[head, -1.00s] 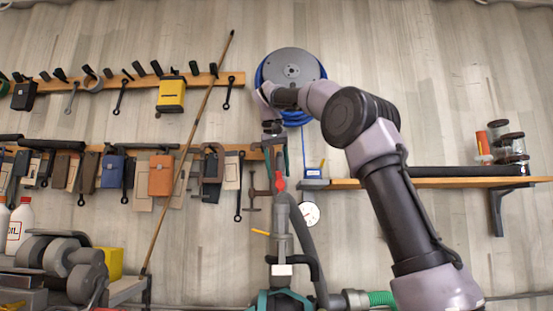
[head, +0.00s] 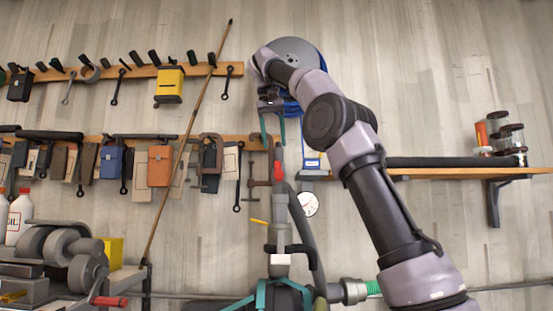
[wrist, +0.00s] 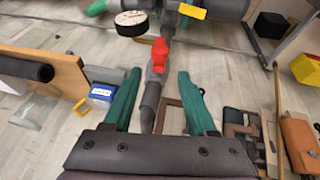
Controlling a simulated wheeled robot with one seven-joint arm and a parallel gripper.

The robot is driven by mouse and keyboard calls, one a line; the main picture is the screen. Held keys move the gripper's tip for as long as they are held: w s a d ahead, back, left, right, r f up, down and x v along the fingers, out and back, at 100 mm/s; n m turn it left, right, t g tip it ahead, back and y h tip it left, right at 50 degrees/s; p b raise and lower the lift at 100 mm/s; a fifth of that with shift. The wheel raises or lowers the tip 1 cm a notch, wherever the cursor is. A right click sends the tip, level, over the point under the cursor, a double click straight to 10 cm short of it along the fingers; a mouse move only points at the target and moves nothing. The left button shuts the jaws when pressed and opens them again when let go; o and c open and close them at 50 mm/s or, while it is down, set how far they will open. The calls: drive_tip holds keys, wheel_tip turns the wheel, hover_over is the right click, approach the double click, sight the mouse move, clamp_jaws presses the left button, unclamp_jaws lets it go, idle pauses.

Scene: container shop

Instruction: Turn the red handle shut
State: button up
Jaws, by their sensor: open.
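A red handle (head: 278,171) sits on top of an upright grey pipe (head: 280,208) in the middle of the head view. In the wrist view the red handle (wrist: 159,55) shows just beyond my fingertips, lying along the pipe's line. My gripper (head: 273,146) is open and empty above the handle in the head view. In the wrist view its two green fingers (wrist: 159,75) lie either side of the pipe's line, with the handle centred between and past the tips. I cannot tell the exact distance, but no contact shows.
A round white gauge (head: 307,204) and a yellow handle (head: 258,222) are close by on the pipework. A wall shelf (head: 460,173) is at right and a tool rack (head: 85,141) at left. A grey machine with another red handle (head: 110,301) is low at left.

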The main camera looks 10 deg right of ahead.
sight(278, 169)
drive_tip(key=x, duration=1)
drive_tip(key=shift+w+d+f, duration=0.1)
drive_tip(key=shift+f, duration=0.2)
drive_tip(key=shift+c, duration=0.3)
clamp_jaws()
